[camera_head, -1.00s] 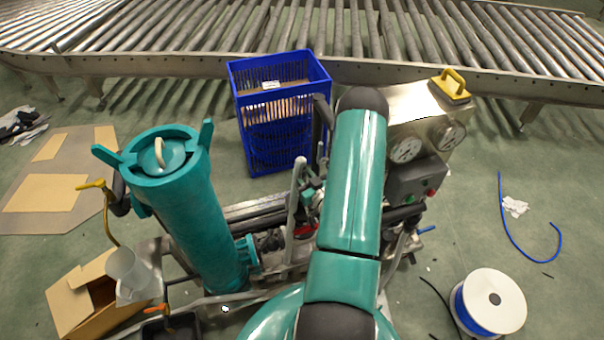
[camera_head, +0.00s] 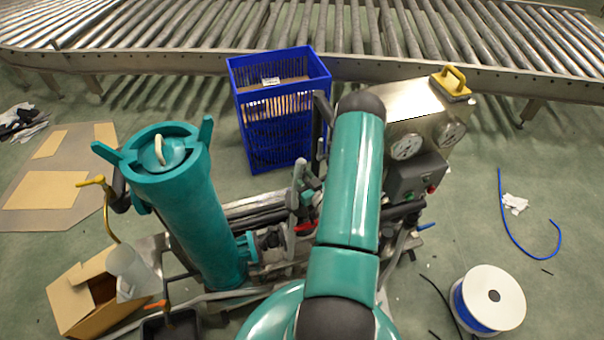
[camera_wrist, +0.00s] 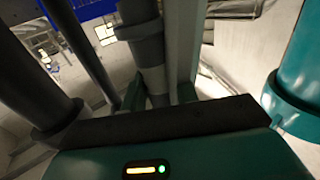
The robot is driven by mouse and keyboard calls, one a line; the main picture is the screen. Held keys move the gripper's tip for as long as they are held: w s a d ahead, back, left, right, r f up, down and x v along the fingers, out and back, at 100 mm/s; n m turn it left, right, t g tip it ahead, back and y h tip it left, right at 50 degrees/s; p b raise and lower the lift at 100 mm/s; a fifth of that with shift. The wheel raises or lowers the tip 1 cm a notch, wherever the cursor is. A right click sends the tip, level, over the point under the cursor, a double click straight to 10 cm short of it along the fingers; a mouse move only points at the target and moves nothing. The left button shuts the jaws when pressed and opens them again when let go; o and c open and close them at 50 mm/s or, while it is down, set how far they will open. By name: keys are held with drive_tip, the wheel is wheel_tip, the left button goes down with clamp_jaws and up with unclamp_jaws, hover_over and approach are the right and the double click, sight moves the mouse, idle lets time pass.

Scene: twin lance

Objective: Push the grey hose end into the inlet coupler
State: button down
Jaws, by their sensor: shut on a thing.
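In the wrist view, my gripper (camera_wrist: 160,94) is shut on a grey cylinder, which I take for the grey hose end (camera_wrist: 154,78). A teal flange (camera_head: 247,249) shows at the lower side of the teal filter vessel (camera_head: 193,215).
A steel box with gauges (camera_head: 408,112) and a yellow handle (camera_head: 452,82) stands right of my arm. A blue crate (camera_head: 280,125) stands behind. A cable reel (camera_head: 495,298) and cardboard box (camera_head: 78,302) flank the skid. A dark pipe (camera_wrist: 35,85) passes close left of my gripper.

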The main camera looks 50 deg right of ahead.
drive_tip(key=shift+f, duration=1.05)
drive_tip(key=c, duration=1)
unclamp_jaws()
drive_tip(key=v, duration=1.3)
drive_tip(key=shift+s, duration=0.4)
